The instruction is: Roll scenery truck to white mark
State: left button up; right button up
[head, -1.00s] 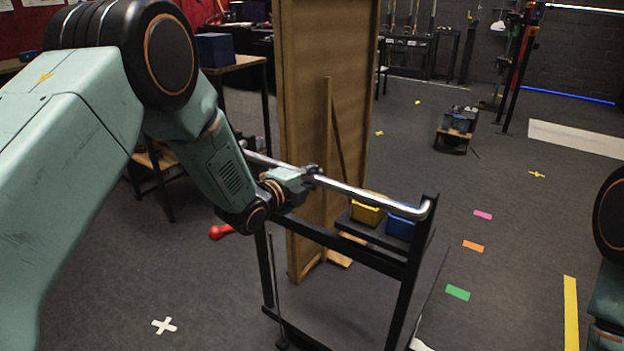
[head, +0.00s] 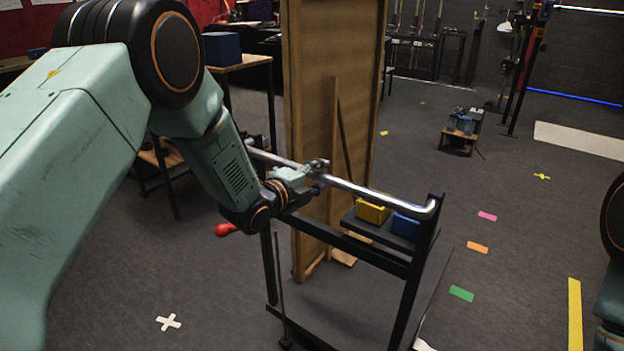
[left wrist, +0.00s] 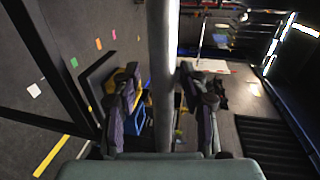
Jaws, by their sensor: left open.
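The scenery truck (head: 342,310) is a dark wheeled cart with a tall wooden flat standing on it and a chrome push bar (head: 375,193) along its near side. My left gripper (head: 318,175) is at the bar. In the left wrist view the bar runs between the two open fingers (left wrist: 164,100), with gaps visible on both sides. A white mark (head: 424,345) shows partly at the bottom edge, beside the truck's near right corner. It also shows in the left wrist view (left wrist: 34,90), in line with coloured marks. My right gripper is out of view.
Green (head: 461,293), orange (head: 477,247) and pink (head: 487,216) marks lie right of the truck. A yellow strip (head: 575,315) lies farther right, a white cross (head: 168,321) at left. Yellow (head: 372,211) and blue (head: 405,226) bins sit on the truck's shelf. Floor right is open.

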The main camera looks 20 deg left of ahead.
pick_arm(q)
jog(key=shift+s+a+r, duration=0.15)
jog(key=shift+s+r, duration=0.05)
jog(key=shift+s, duration=0.15)
jog(key=v, duration=1.1)
jog(key=shift+f, duration=0.15)
jog(key=shift+s, duration=0.1)
